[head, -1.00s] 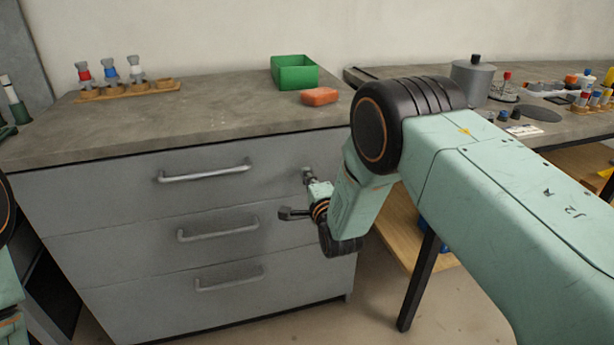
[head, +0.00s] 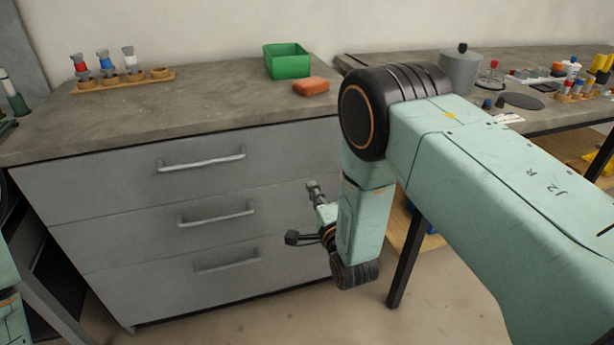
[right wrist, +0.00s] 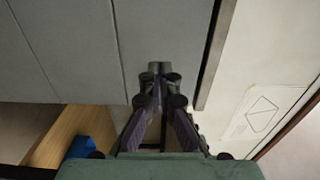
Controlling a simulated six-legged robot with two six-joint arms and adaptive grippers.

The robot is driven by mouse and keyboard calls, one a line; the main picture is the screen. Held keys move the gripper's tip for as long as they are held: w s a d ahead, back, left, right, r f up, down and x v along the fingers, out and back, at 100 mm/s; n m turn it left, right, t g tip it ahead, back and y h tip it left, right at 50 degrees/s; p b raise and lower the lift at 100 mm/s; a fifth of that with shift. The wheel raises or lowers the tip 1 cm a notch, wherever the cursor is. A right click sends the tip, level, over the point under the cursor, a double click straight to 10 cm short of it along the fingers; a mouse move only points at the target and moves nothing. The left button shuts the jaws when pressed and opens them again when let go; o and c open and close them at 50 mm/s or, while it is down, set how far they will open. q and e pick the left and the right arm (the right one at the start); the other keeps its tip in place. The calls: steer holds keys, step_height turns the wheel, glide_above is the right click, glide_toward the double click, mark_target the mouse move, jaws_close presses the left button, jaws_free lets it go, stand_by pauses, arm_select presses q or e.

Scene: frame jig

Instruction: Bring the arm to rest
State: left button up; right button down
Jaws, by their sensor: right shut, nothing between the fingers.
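My right arm comes in from the right in the head view, with its forearm hanging down in front of the grey drawer cabinet (head: 120,205). My right gripper (head: 313,187) is small and partly hidden behind its wrist. It is in front of the right side of the drawer fronts, apart from the handles. In the right wrist view the fingertips (right wrist: 155,68) meet, shut with nothing between them. Part of my left arm shows at the left edge of the head view, but its gripper is out of frame.
On the cabinet top are a green bin (head: 288,62), an orange block (head: 311,86) and a wooden rack (head: 118,83) with several capped vials. A side table at right holds a grey pot (head: 461,72) and several small items. Its black leg (head: 405,262) stands near my forearm.

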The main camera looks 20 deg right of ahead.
steer(key=shift+d+f, duration=0.1)
steer(key=s+d+f+n+g, duration=0.1)
steer(key=s+f+n+g, duration=0.8)
steer(key=s+f+n, duration=0.45)
steer(key=s+d+n+g+p, duration=0.1)
steer(key=s+n+g+p, duration=0.3)
steer(key=s, duration=2.5)
steer(key=g, duration=0.5)
steer(key=shift+s+r, duration=0.25)
steer(key=shift+r, duration=0.05)
steer(key=shift+d, duration=0.1)
